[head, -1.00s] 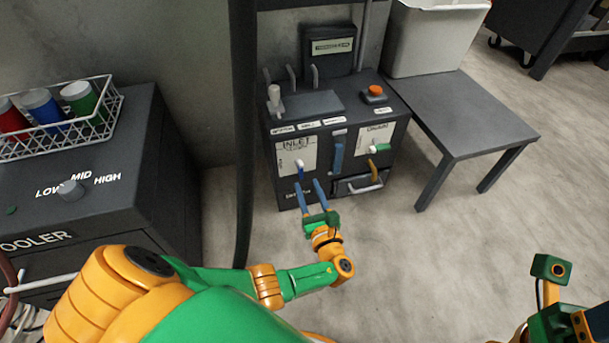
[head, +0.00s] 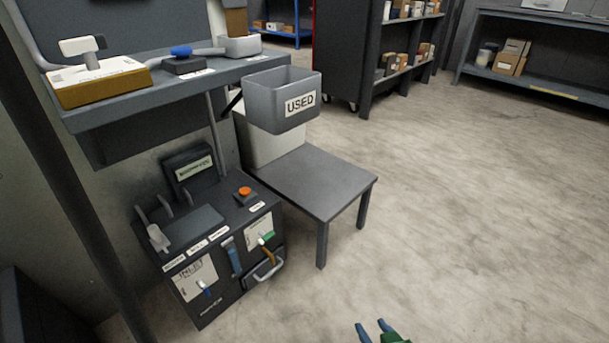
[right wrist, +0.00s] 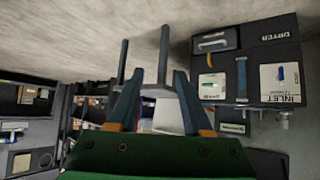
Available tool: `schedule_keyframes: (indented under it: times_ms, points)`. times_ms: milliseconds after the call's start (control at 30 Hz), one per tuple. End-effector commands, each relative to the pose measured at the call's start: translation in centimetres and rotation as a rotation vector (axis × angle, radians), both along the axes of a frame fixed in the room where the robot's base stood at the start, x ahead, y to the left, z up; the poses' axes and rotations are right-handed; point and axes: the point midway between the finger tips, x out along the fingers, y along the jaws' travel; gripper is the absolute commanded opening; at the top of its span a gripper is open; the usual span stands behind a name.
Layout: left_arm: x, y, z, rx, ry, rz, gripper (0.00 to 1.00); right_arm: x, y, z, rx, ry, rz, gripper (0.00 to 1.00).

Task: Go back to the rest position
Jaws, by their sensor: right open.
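My right gripper (head: 373,325) shows at the bottom edge of the head view, with two blue fingers apart and a bit of green body. In the right wrist view my right gripper (right wrist: 157,73) is open, with nothing between the fingers. It points toward the small grey table and the dark dryer box, which look upside down there. It touches neither in the head view, where bare floor surrounds it. My left gripper and both arms are out of the head view.
The dryer box (head: 215,250) stands at left, with an orange button (head: 245,192) on top. The grey table (head: 325,190) is beside it. A bin labelled USED (head: 283,115) is above the table's back. A shelf (head: 75,112) holds tools. Floor at right is clear.

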Motion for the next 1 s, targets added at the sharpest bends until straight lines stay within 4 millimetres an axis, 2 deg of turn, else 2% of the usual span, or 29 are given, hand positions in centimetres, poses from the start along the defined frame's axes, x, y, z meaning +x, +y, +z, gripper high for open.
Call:
schedule_keyframes:
  times_ms: [33,133,267,300,567,667,900,1000]
  points:
    - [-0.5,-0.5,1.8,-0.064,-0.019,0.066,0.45,-2.1,-0.6,-0.9,-0.023,0.114,-0.008,0.5]
    - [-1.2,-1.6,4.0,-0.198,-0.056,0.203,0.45,-6.7,-1.9,-3.7,-0.066,0.342,-0.021,0.5]
    - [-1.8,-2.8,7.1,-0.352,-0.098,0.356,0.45,-13.0,-3.4,-5.6,-0.116,0.614,-0.037,0.5]
    - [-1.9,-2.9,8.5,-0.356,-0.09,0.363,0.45,-13.3,-3.5,-4.1,-0.118,0.628,-0.037,0.5]
    - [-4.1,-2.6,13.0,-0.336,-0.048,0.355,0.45,-15.3,-3.6,0.6,-0.127,0.657,-0.027,0.5]
    - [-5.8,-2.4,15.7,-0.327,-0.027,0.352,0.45,-16.9,-3.9,3.3,-0.133,0.675,-0.022,0.5]
    - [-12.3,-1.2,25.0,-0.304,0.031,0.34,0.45,-23.3,-5.0,12.6,-0.154,0.73,-0.003,0.5]
    - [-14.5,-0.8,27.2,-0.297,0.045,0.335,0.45,-25.6,-5.5,14.8,-0.159,0.744,0.003,0.5]
